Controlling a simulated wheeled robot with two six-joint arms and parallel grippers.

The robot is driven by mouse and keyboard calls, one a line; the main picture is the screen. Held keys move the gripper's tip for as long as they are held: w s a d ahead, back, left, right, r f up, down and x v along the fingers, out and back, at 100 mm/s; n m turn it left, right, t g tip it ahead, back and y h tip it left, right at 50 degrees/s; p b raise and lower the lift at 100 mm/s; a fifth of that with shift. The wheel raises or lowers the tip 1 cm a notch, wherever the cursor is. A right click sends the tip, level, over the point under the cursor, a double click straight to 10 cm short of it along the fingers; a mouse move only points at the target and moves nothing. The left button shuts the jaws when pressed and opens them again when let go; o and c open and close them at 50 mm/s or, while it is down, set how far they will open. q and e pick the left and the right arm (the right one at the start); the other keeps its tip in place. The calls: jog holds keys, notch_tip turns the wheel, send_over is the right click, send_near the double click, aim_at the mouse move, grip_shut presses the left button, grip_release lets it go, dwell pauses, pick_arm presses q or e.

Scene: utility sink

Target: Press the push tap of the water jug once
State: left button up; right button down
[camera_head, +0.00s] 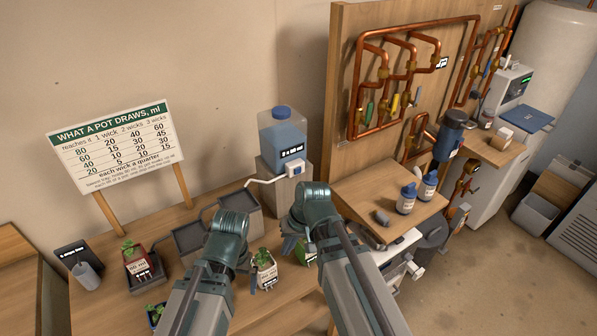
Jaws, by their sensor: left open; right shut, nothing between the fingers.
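The water jug (283,133) is a clear blue container with a blue cap, standing upright on a grey stand (298,189) against the wall. Its push tap (295,168) is a white piece at the front of the base, with a thin white spout reaching left over a grey tray. My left gripper (260,284) is open, low in front of the jug near a pale potted plant. My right gripper (288,222) is shut and empty, below the tap and apart from it. My arms partly hide both grippers, and their fingers are hard to make out.
Potted plants (136,259) and grey trays (190,237) stand on the wooden bench. A sign (115,147) is behind at left. At right are a copper pipe board (345,90), a wooden shelf (367,200) with white-and-blue bottles (406,202), and a dark blue canister (449,135).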

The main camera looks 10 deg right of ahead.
aim_at(298, 171)
jog(key=w+d+r+m+t+y, duration=0.1)
jog(key=w+d, duration=0.1)
jog(key=w+d+r+m+t+y, duration=0.1)
jog(key=w+d, duration=0.1)
jog(key=w+d+r+m+t, duration=0.1)
jog(key=w+d, duration=0.1)
jog(key=w, duration=0.1)
jog(key=shift+d+r+m+y, duration=0.2)
jog(key=shift+m+y, duration=0.2)
jog(key=w+d+r+m+t, duration=0.3)
jog(key=w+d, duration=0.1)
jog(key=d, duration=0.3)
jog(key=shift+w+r+y, duration=0.15)
jog(key=shift+r+y, duration=0.25)
jog(key=w+a, duration=0.3)
jog(key=w, duration=0.5)
jog(key=shift+w, duration=0.15)
jog(key=shift+w, duration=0.1)
dwell(0.9)
jog(key=shift+w+a, duration=0.15)
jog(key=shift+w, duration=0.15)
